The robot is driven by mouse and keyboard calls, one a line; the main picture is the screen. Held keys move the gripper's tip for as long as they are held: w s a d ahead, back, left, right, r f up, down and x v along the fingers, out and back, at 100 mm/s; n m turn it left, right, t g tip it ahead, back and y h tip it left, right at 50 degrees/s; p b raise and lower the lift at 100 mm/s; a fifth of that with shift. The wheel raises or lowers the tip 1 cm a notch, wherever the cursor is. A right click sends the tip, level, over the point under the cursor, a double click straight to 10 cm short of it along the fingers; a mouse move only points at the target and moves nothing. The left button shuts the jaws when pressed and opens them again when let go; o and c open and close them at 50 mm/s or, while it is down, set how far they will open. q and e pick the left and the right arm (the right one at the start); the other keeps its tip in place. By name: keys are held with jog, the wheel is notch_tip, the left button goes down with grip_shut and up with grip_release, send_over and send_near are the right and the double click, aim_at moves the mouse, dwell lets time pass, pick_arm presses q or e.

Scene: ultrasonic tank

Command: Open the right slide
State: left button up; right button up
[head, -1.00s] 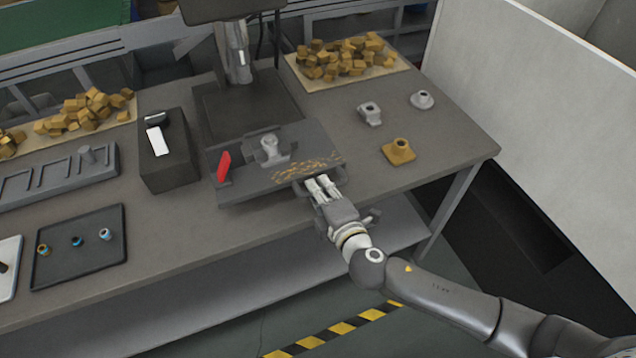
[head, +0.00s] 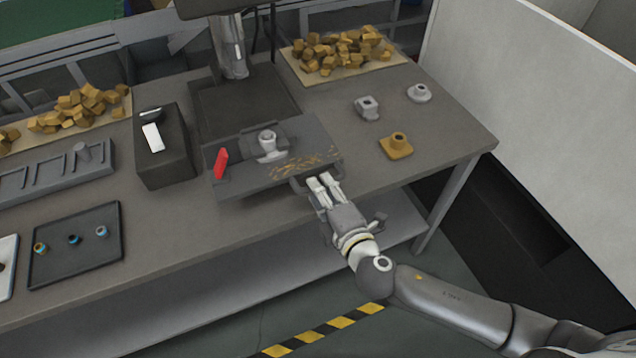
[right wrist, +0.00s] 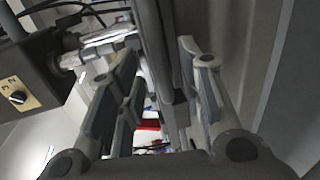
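The slide (head: 240,180) is a grey plate with a front handle (head: 298,184), at the front edge of the bench below a press-like machine (head: 230,50). A red lever (head: 221,163) stands at its left, a small grey part (head: 267,141) sits in a fixture on it, and brass-coloured chips (head: 305,163) lie at its right. My right gripper (head: 323,181) is at the handle, its fingers apart. Whether they touch the handle is unclear. In the right wrist view the fingers (right wrist: 165,90) are spread, with metal bars beyond. My left gripper is out of view.
A black box (head: 165,160) stands left of the slide, beside a grey rack (head: 55,175) and a dark tray (head: 75,265) with small rings. A brass block (head: 396,145) and two grey parts lie at the right. Open floor lies in front of the bench.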

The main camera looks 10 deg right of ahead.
jog(key=v, duration=0.8)
jog(key=shift+s, duration=0.35)
jog(key=shift+d, duration=0.15)
jog(key=w+d+f+m+g+h, duration=0.15)
jog(key=d+f, duration=0.25)
jog(key=f, duration=0.6)
jog(key=w+d+f+m+g+h, duration=0.1)
jog(key=d+f+m+g+h, duration=0.15)
jog(key=f, duration=0.75)
jog(key=s+d+f+m+g, duration=0.2)
jog(key=s+d+f+m, duration=0.15)
jog(key=f, duration=0.45)
jog(key=s+d+f+m+g, duration=0.1)
jog(key=s+d+f+m, duration=0.1)
jog(key=s+d+f, duration=0.35)
jog(key=s+f+m+g, duration=0.3)
jog(key=s+f+m, duration=0.2)
jog(key=s, duration=0.8)
jog(key=s+f+m+g, duration=0.3)
jog(key=s+f+m, duration=0.1)
jog(key=s+f, duration=0.8)
jog(key=shift+s+a+f+m+g+h, duration=0.15)
jog(key=shift+s+f+m+g+h, duration=0.25)
jog(key=shift+s, duration=0.65)
